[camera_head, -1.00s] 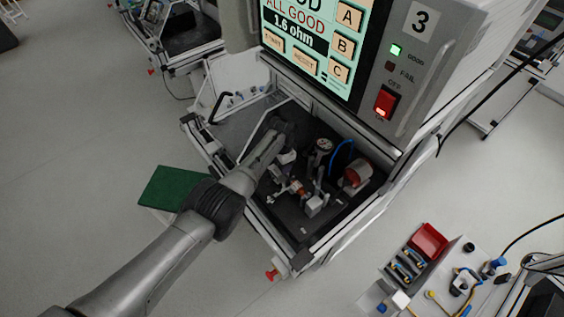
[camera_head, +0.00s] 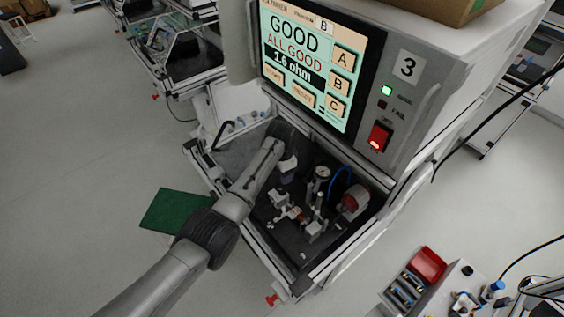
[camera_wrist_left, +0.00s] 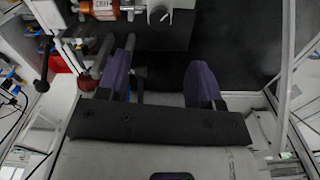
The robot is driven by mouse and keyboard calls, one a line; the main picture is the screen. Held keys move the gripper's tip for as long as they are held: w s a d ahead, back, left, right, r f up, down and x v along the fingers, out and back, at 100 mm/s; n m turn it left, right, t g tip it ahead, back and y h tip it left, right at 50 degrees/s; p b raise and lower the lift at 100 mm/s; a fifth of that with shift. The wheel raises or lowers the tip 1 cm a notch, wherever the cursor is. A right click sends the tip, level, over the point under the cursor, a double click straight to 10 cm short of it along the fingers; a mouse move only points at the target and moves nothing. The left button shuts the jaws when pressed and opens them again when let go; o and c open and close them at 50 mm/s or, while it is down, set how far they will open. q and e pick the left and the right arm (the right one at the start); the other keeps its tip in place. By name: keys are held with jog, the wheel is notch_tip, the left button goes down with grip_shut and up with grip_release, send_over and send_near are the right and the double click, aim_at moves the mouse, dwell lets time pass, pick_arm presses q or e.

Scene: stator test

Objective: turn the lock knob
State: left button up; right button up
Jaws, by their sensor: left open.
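The test fixture sits in the open bay of the machine, with a gauge-like round part (camera_head: 322,172), a red cylinder (camera_head: 355,198) and several small clamps. In the head view my left gripper (camera_head: 288,168) is over the back left of the fixture, and I cannot make out the knob there.
The screen (camera_head: 305,65) above the bay reads GOOD, ALL GOOD, 1.6 ohm; a green lamp (camera_head: 387,90) is lit. The bay's frame and an open clear cover surround my arm. A green board (camera_head: 172,211) lies left. A red bin (camera_head: 427,264) stands lower right.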

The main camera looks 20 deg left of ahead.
pick_arm(q)
jog(key=shift+r, duration=1.7)
